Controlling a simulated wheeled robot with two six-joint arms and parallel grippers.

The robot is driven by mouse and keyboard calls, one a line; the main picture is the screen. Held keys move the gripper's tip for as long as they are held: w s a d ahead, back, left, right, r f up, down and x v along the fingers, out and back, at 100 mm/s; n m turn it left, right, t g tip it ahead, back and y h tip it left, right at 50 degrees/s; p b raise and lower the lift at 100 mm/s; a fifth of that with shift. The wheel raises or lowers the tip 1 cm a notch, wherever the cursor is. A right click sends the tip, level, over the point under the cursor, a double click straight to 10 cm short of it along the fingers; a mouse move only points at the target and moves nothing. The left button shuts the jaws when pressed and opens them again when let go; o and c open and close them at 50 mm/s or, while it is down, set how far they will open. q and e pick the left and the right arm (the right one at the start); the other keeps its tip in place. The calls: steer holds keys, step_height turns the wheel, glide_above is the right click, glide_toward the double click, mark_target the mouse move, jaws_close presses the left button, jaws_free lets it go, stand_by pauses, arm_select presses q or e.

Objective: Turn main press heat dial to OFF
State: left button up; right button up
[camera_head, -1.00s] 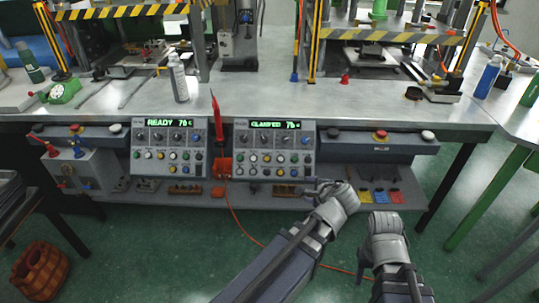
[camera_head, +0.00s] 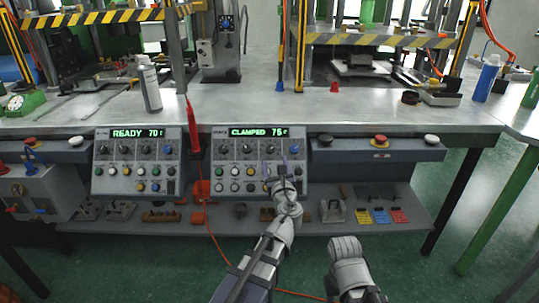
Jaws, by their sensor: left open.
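Two sloped control panels stand under the bench's front edge. The left panel (camera_head: 138,163) has a green display reading READY 70. The right panel (camera_head: 259,160) reads CLAMPED 75. Each has a row of dark dials under its display, including a dial (camera_head: 248,147) on the right panel, with rows of coloured buttons below. Labels and dial settings are too small to read. My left gripper (camera_head: 279,172) is open in front of the right panel's lower right part, hiding some buttons. Contact cannot be told. My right gripper (camera_head: 346,250) is lower right, away from the panels; its fingers are unclear.
A red pointed tool (camera_head: 192,125) stands between the panels, with an orange cable hanging below. A box with an emergency button (camera_head: 380,141) is to the right. The lower shelf (camera_head: 330,226) holds small tools and coloured tags.

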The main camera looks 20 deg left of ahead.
mark_target(271, 150)
arm_select(q)
steer(key=x, duration=0.7)
steer(key=shift+w, duration=0.25)
jaws_close()
stand_by(0.3)
